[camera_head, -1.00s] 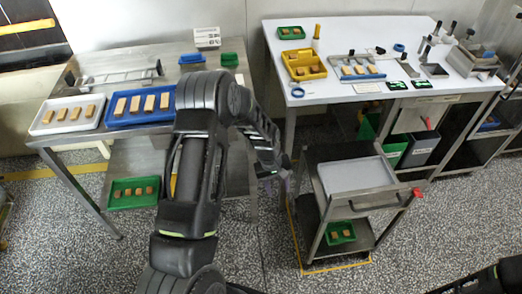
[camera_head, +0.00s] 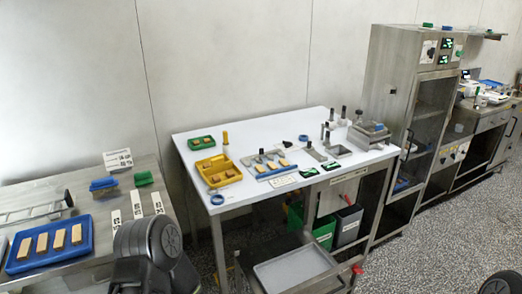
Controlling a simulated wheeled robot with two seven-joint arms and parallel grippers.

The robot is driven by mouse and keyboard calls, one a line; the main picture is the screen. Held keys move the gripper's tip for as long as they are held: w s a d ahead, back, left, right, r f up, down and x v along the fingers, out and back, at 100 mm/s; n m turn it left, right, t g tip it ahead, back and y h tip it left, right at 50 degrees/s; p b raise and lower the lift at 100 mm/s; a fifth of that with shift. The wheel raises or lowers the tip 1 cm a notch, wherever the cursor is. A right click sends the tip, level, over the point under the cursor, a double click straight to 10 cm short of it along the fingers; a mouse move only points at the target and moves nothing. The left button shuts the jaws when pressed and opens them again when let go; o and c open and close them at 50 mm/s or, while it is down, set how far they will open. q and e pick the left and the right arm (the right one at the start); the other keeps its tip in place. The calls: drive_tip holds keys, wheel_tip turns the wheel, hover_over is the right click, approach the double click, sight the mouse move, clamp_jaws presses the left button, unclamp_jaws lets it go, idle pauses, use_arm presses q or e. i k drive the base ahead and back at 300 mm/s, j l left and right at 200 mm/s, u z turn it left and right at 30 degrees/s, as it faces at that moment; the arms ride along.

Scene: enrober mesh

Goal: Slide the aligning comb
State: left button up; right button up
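A metal frame with a black end knob (camera_head: 68,198) lies on the steel table at left. My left arm shows only as dark links at the bottom, and its gripper is out of view. A dark round part of mine shows at the bottom right; my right gripper is not in view.
A blue tray (camera_head: 49,246) of tan bars sits on the steel table.

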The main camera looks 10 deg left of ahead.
sight(257, 158)
drive_tip(key=i+l+u, duration=0.1)
drive_tip(key=u, duration=0.2)
drive_tip(key=l+u, duration=0.1)
drive_tip(key=u, duration=0.2)
drive_tip(key=i+l+u, duration=0.1)
drive_tip(key=l, duration=0.3)
drive_tip(key=i+l+u, duration=0.1)
drive_tip(key=i+l, duration=0.15)
drive_tip(key=l, duration=0.15)
drive_tip(key=i+l+u, duration=0.1)
drive_tip(key=l, duration=0.35)
drive_tip(key=i+l+u, duration=0.1)
drive_tip(key=l, duration=0.35)
drive_tip(key=i+l+u, duration=0.15)
drive_tip(key=l, duration=0.3)
drive_tip(key=i+l, duration=0.1)
drive_tip(key=l, duration=0.4)
drive_tip(key=i+l, duration=0.1)
drive_tip(key=l, duration=0.4)
drive_tip(key=i+l, duration=0.15)
drive_tip(key=l, duration=0.4)
drive_tip(key=i+l, duration=0.1)
drive_tip(key=l, duration=0.4)
